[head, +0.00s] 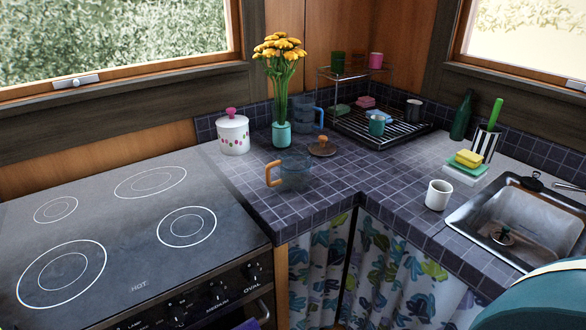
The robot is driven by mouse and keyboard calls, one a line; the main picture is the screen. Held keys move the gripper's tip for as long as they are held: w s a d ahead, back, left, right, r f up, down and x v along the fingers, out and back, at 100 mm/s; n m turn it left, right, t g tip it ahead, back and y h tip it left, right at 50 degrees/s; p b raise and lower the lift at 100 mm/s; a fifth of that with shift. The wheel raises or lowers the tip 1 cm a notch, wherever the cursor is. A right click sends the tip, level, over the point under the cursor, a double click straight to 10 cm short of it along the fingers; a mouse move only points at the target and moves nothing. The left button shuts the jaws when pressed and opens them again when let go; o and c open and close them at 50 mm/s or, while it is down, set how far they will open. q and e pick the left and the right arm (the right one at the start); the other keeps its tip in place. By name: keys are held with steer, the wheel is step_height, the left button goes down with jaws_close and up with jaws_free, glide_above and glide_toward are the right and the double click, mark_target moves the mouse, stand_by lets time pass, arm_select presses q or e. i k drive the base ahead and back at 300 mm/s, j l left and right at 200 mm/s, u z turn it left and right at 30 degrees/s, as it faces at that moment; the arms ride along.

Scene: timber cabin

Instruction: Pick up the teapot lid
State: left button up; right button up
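A round brown lid (322,148) with a small knob on top lies on the dark tiled counter in the corner. It appears to be the teapot lid. A clear glass pot (296,172) with an orange-brown handle on its left stands in front of the lid and a little to its left. The two look apart. The lid's top is uncovered from this view. Neither of my grippers shows in the head view.
A vase of yellow flowers (282,134), a clear blue-handled jug (304,115) and a white canister (233,135) stand behind and left of the lid. A dish rack (384,128) is behind right. A white mug (438,195) stands by the sink (476,215). The stove (120,225) is left.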

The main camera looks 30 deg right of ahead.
mark_target(325, 149)
steer(key=k+l+z, duration=0.15)
steer(key=z, duration=0.85)
